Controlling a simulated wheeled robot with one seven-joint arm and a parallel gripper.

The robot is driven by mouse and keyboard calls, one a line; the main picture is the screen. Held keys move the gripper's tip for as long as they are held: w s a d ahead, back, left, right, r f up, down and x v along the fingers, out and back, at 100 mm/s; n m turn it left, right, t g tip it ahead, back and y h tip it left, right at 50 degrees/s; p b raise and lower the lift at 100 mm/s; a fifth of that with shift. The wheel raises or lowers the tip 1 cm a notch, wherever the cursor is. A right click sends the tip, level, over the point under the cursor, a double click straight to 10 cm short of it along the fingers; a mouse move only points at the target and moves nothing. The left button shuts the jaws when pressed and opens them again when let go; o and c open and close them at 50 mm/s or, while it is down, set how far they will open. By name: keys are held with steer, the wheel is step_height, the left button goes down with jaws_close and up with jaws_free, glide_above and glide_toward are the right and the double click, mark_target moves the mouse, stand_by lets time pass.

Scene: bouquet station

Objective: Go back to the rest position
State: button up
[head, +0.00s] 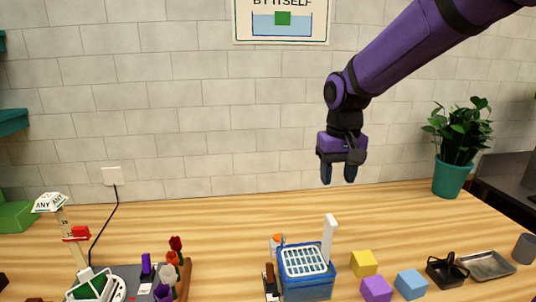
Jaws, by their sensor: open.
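My gripper (339,172) hangs from the purple arm in the upper right of the head view, pointing down. Its two dark blue fingers are apart with nothing between them. It is well above the wooden table (230,232), in front of the tiled wall. A blue basket-like container (305,286) with a white grid top stands on the table below and to the left of it. Several flower-like items, among them a dark red one (176,243), stand in a brown holder at the lower left.
Yellow (364,263), purple (376,289) and blue (411,284) blocks lie at the lower right. Beside them are a black basket (446,270), a metal tray (486,265) and a grey cup (525,248). A potted plant (453,178) stands at the back right. The table's back middle is clear.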

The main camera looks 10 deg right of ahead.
steer(key=s+d+r+t, duration=0.1)
steer(key=s+d+r, duration=0.1)
steer(key=s, duration=0.5)
steer(key=s+d+r+t, duration=0.2)
steer(key=s+r, duration=0.1)
steer(key=s, duration=0.4)
steer(key=s+d+r+t, duration=0.2)
steer(key=s+d, duration=0.1)
steer(key=s, duration=0.4)
steer(key=shift+s+r, duration=0.15)
stand_by(0.9)
